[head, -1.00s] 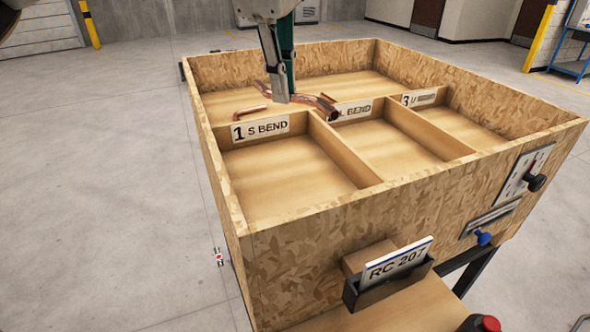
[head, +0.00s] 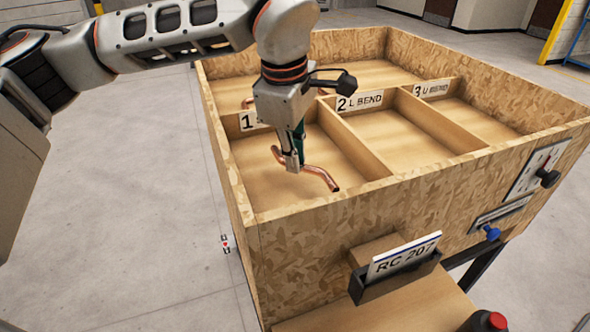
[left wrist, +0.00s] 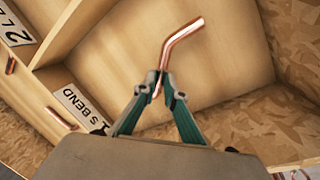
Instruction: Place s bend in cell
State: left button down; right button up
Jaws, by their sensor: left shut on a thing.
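My left gripper (head: 291,163) is shut on a copper S-bend tube (head: 322,176) and holds it over the cell labelled 1 S BEND (head: 262,194). In the left wrist view the fingers (left wrist: 160,84) pinch the tube (left wrist: 184,33) near one part, with its bent end sticking out beyond them. The tube appears above the cell floor; I cannot tell whether it touches. The S BEND label (left wrist: 80,107) shows in the left wrist view, and its sign (head: 250,121) is partly hidden by my arm in the head view. My right gripper is not in view.
A divider (head: 352,148) separates this cell from the L BEND cell (head: 392,138), and the U BEND cell (head: 462,122) lies beyond. The front wall (head: 330,215) of the wooden box is close. Other copper tubes (head: 248,102) lie in the back compartment.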

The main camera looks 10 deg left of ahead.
aim_at(296, 184)
pick_arm(q)
notch_tip(296, 184, down, 3)
jog(key=shift+s, duration=0.1)
jog(key=shift+f, duration=0.4)
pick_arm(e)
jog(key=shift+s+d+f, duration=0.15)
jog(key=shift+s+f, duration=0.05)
pick_arm(q)
jog(key=shift+f, duration=0.1)
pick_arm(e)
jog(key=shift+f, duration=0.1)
pick_arm(q)
jog(key=c, duration=2.1)
grip_release()
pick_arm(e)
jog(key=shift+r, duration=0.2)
